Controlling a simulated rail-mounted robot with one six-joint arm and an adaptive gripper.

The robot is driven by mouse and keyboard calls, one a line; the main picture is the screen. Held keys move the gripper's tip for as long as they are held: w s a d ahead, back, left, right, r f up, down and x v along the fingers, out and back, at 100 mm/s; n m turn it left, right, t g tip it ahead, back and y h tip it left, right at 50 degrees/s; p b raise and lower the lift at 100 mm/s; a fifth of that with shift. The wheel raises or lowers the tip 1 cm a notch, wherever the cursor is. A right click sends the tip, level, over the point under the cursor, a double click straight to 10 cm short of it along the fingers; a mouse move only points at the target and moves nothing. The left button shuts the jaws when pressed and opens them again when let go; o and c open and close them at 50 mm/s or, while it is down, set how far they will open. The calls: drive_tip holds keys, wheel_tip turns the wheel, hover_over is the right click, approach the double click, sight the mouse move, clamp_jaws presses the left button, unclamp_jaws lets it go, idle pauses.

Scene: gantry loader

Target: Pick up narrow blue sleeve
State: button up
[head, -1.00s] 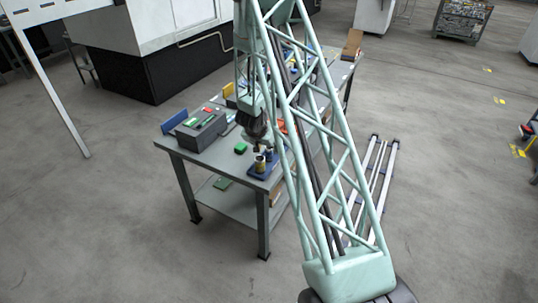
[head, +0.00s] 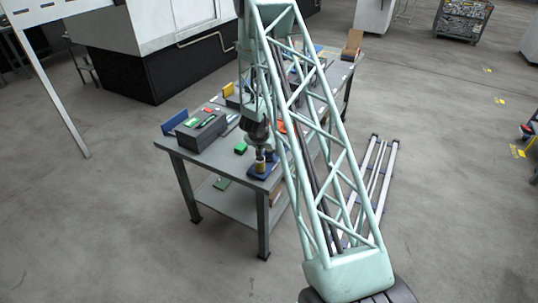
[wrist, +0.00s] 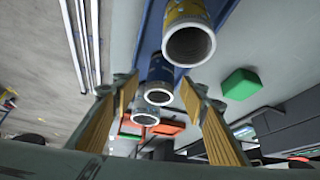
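In the wrist view, several ring-ended sleeves stand in a row on a blue holder (wrist: 152,35). The narrow blue sleeve (wrist: 159,70) is in the middle, with its pale open end facing me. A wider yellow sleeve (wrist: 188,14) is nearest the top, and a grey-blue sleeve (wrist: 145,116) is lower. My gripper (wrist: 157,86) is open, its two tan-padded fingers on either side of the blue sleeve with gaps showing. In the head view my gripper (head: 260,147) is just above the holder (head: 262,172) and the yellow sleeve (head: 260,165). The blue sleeve is not clear there.
The grey table (head: 185,153) also carries a green block (head: 240,148), a dark box (head: 201,131) and a blue bin (head: 174,122). The green block (wrist: 240,84) is right of my gripper in the wrist view. The wider yellow sleeve stands close to the blue one.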

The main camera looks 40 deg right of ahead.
drive_tip(key=shift+w+d+f, duration=0.1)
drive_tip(key=shift+d+f, duration=0.05)
drive_tip(key=shift+f, duration=0.05)
drive_tip(key=shift+c, duration=0.3)
drive_tip(key=c, duration=1)
drive_tip(key=shift+r, duration=0.15)
drive_tip(key=shift+r, duration=1.65)
drive_tip(key=s+a+b, duration=0.1)
drive_tip(key=s+a, duration=0.1)
drive_tip(key=s, duration=0.2)
drive_tip(key=s+a+r+b, duration=0.1)
drive_tip(key=s+a, duration=0.1)
drive_tip(key=s, duration=0.3)
drive_tip(key=s+a+b, duration=0.1)
drive_tip(key=s+a, duration=0.2)
drive_tip(key=s, duration=0.2)
drive_tip(key=shift+s+r, duration=0.15)
drive_tip(key=shift+r, duration=0.05)
